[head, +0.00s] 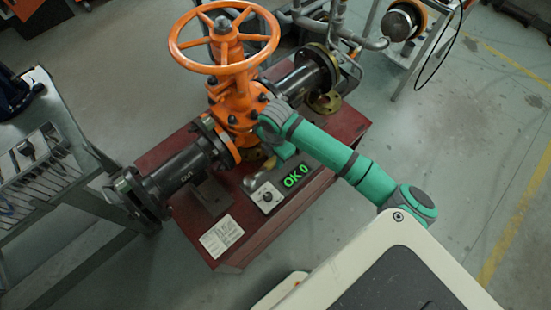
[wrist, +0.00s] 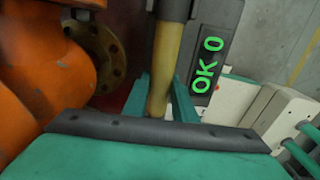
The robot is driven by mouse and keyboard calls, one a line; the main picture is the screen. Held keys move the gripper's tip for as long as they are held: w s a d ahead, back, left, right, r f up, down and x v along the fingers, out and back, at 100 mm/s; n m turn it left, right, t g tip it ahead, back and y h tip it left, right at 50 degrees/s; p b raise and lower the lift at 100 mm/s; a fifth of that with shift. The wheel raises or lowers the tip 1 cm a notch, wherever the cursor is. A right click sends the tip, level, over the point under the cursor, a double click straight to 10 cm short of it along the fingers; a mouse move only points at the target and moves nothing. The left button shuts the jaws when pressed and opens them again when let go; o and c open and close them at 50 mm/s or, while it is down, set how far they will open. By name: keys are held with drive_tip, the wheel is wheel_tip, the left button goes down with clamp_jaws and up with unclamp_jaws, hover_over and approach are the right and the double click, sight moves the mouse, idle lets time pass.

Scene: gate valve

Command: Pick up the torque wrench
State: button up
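The torque wrench (wrist: 165,65) has a yellowish handle and a dark grey part at the top of the wrist view. In the head view a small yellowish piece of it (head: 268,164) shows beside the grey readout box, below the orange valve body. My gripper (wrist: 161,98) has green fingers on both sides of the handle, which appear to touch it. The handle's near end reaches close to the dark palm edge. In the head view my green arm hides most of the gripper. I cannot tell whether the wrench is clear of its support.
The orange gate valve (head: 228,100) with its handwheel (head: 181,50) stands close to the gripper on a red base (head: 232,262). A box with a green "OK 0" display (head: 296,176) is beside the wrench. A grey cart (head: 80,190) is at left; the floor at right is clear.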

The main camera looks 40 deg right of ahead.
clamp_jaws()
drive_tip(key=shift+r, duration=0.1)
drive_tip(key=shift+r, duration=0.75)
drive_tip(key=s+a+r, duration=0.3)
drive_tip(key=a+r, duration=0.3)
drive_tip(key=r, duration=0.1)
drive_tip(key=s+a+r, duration=0.3)
drive_tip(key=a+r, duration=0.3)
drive_tip(key=r, duration=0.2)
drive_tip(key=shift+s+a, duration=0.15)
drive_tip(key=shift+s, duration=0.25)
drive_tip(key=shift+w, duration=0.1)
